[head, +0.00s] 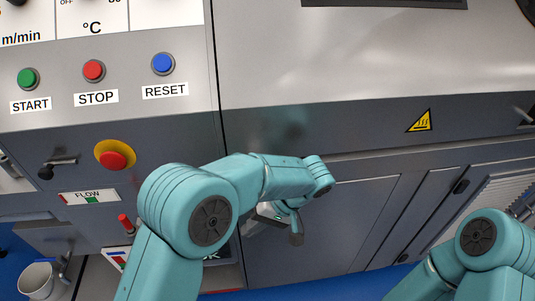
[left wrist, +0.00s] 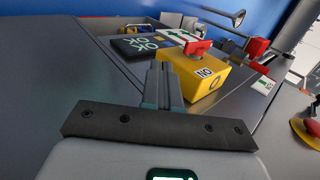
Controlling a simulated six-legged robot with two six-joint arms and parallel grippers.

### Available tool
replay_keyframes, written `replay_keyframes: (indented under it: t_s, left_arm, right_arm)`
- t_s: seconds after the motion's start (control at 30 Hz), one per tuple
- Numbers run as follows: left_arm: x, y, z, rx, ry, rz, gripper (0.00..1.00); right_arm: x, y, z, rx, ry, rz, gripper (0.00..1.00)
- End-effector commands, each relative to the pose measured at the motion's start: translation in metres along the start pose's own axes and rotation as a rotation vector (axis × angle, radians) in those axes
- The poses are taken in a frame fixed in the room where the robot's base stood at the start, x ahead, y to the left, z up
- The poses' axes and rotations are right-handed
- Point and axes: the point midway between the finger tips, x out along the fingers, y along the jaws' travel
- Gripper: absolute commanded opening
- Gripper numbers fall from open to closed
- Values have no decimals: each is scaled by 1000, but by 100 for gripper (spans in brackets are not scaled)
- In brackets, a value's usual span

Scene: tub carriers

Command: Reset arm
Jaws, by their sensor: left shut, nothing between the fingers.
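My left arm (head: 240,185) reaches from the bottom toward the front of a grey machine. Its gripper (head: 256,222) shows partly, behind and below the forearm in the head view. In the left wrist view the gripper (left wrist: 165,82) is shut and empty, its two fingers together.
The machine panel carries green START (head: 28,79), red STOP (head: 94,70) and blue RESET (head: 163,63) buttons. A red emergency knob (head: 113,160) on yellow and a FLOW label (head: 88,196) sit below. A white bucket (head: 38,281) stands at lower left.

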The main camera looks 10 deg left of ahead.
Motion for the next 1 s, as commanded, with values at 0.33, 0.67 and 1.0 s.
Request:
replay_keyframes:
  t_s: [0.33, 0.67, 1.0]
  left_arm:
    - [70, 36, 28, 216, -133, 236, 0]
    - [159, 92, 126, 303, -200, 915, 0]
    - [190, 69, 152, 121, -8, 1031, 0]
  right_arm:
    - [-8, -3, 0, 0, 0, 0, 43]
    - [-26, -10, 0, 0, 0, 0, 43]
    - [-34, -12, 1, 0, 0, 0, 43]
